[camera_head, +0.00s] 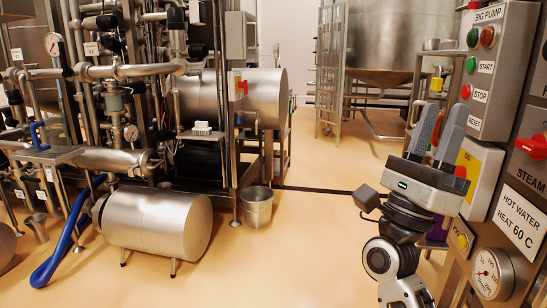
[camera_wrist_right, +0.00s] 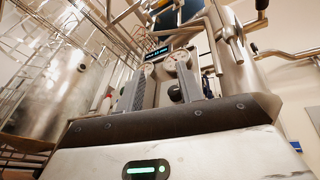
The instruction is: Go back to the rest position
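My right gripper (camera_head: 443,113) is raised at the right of the head view, with its two grey fingers pointing up. A gap shows between the fingers and nothing is held. The gripper appears in front of the control panels; how far it is from them is hard to tell. In the right wrist view the same fingers (camera_wrist_right: 163,66) stand apart and empty, with metal equipment and gauges behind them. My left gripper does not show.
The grey BIG PUMP panel (camera_head: 514,58) and the HOT WATER panel (camera_head: 520,215) line the right side. Pipework and a steel cylinder (camera_head: 155,222) fill the left. A bucket (camera_head: 257,208) stands on the floor. The central floor (camera_head: 290,250) is clear.

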